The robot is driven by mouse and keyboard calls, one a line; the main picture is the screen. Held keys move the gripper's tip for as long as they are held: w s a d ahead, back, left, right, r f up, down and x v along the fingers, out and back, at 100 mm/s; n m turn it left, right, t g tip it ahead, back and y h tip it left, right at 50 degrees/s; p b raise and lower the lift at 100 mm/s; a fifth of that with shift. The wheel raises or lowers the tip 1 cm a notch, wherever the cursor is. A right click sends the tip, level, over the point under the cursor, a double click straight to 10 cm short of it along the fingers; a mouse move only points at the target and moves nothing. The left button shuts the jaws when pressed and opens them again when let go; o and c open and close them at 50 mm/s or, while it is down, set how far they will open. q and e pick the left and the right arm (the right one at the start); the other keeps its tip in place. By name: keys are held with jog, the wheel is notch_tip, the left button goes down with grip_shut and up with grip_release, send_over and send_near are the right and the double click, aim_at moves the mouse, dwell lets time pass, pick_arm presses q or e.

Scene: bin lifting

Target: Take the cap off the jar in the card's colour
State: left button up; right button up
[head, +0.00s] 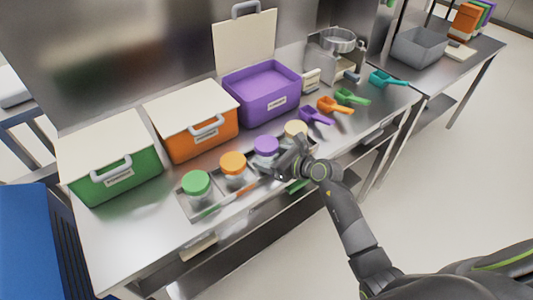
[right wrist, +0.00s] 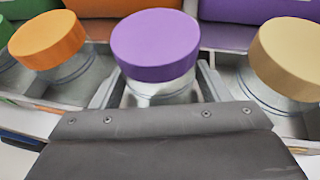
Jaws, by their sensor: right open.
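Jars with a green cap (head: 196,183), an orange cap (head: 233,162), a purple cap (head: 266,146) and a cream cap (head: 296,129) stand in a row in a metal tray (head: 187,207). All the caps are on. My right gripper (head: 284,162) is over the tray by the purple-capped jar. In the right wrist view its open fingers (right wrist: 157,88) reach to either side of that jar, below the purple cap (right wrist: 154,44). Contact cannot be told. My left gripper is out of view.
Behind the jars stand a green bin (head: 117,180) and an orange bin (head: 200,136), both lidded, and a purple bin (head: 262,102) with its lid raised. Purple (head: 316,116), orange (head: 334,106), green (head: 351,97) and teal (head: 386,79) scoops lie to the right.

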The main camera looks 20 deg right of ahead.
jog(key=c, duration=0.8)
notch_tip(320, 180, up, 10)
jog(key=shift+r, duration=0.1)
